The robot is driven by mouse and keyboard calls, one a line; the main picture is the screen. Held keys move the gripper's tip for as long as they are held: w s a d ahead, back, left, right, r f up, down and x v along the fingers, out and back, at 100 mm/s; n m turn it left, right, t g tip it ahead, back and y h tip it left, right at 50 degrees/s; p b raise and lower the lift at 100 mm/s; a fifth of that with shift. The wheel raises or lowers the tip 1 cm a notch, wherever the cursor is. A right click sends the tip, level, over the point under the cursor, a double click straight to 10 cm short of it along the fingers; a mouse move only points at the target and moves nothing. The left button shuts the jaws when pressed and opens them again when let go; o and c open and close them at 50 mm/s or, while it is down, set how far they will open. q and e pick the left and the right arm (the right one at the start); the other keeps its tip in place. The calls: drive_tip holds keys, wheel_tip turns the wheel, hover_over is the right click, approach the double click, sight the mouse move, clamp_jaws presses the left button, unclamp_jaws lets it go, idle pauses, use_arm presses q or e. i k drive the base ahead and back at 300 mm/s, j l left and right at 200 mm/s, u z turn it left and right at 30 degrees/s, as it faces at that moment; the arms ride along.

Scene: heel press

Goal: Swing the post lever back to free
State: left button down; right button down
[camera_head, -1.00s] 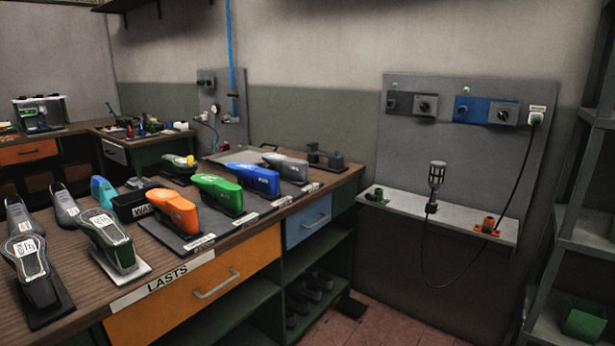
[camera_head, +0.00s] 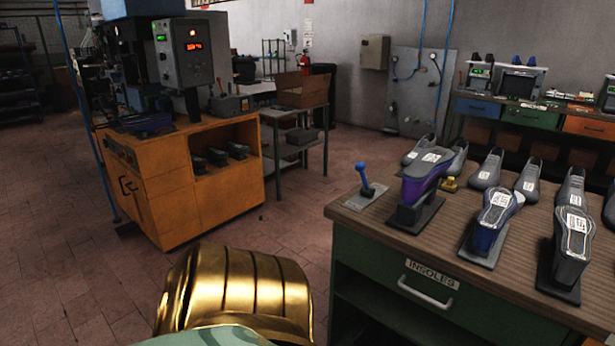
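A lever with a blue handle (camera_head: 362,178) stands on a small grey plate at the near left corner of the green bench. It leans slightly to the left. Neither of my grippers shows; only a gold and pale green part of my own body fills the bottom centre.
The green bench (camera_head: 385,262) with a drawer marked INSOLES bears several shoe lasts on stands, one purple (camera_head: 425,172). An orange cabinet (camera_head: 170,195) carries a machine with a control box (camera_head: 184,52). A grey trolley (camera_head: 300,142) holds a cardboard box. Open tiled floor lies between cabinet and bench.

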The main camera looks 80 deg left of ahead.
sight(360, 167)
drive_tip(key=u, duration=2.05)
